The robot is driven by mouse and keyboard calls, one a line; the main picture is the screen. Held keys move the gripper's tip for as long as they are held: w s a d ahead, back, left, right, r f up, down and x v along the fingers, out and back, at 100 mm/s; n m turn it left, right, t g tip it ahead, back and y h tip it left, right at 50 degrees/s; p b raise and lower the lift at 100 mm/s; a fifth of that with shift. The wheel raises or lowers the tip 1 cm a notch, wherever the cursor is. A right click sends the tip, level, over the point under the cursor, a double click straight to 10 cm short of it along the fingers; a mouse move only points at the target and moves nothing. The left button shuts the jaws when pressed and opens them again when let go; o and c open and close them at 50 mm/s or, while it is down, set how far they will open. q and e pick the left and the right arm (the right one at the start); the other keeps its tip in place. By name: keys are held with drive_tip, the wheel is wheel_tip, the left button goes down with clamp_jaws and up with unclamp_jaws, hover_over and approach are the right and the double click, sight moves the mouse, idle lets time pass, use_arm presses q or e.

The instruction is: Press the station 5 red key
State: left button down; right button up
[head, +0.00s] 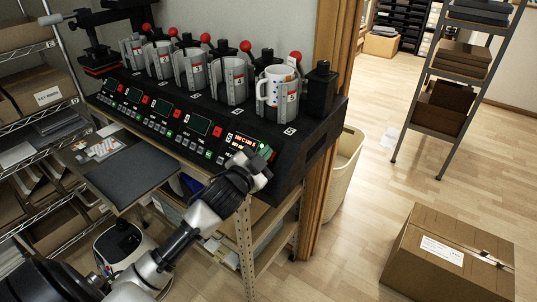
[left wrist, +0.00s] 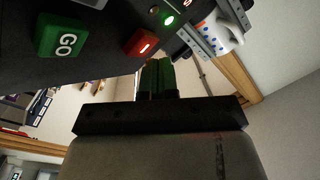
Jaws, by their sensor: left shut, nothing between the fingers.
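The station 5 red key (left wrist: 140,43) shows in the left wrist view, with a light dash on it, between a green GO key (left wrist: 62,36) and a mug. My left gripper (left wrist: 157,64) has its green-tipped fingers shut and empty. Its tips appear just below and right of the red key; I cannot tell whether they touch it. In the head view my left gripper (head: 262,158) is at the front of the press's right end, by the lit station 5 display (head: 244,143). I cannot make out the red key there. My right gripper is not in view.
The black press (head: 290,148) carries several stations in a row, with a dotted white mug (head: 272,88) clamped at station 5. Other keys line the front panel to the left. A wire shelf (head: 45,130) stands left. A cardboard box (head: 448,255) lies on the floor at right.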

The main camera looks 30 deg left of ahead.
use_arm(q)
drive_tip(key=shift+w+f, duration=0.35)
idle(0.5)
drive_tip(key=shift+s+r+p, duration=0.4)
drive_tip(key=shift+r+p, duration=0.05)
drive_tip(key=shift+s+r, duration=0.2)
drive_tip(key=shift+s, duration=0.1)
drive_tip(key=shift+s+a+r+p, duration=0.1)
drive_tip(key=shift+s+r+p, duration=0.3)
drive_tip(key=shift+p, duration=0.4)
drive_tip(key=s+r+p, duration=0.1)
drive_tip(key=p, duration=0.1)
drive_tip(key=s+r+p, duration=0.1)
drive_tip(key=s+r, duration=0.1)
drive_tip(key=shift+s+a+r+p, duration=0.1)
drive_tip(key=shift+s+r+p, duration=0.05)
drive_tip(key=shift+s+p, duration=0.2)
drive_tip(key=shift+w, duration=0.1)
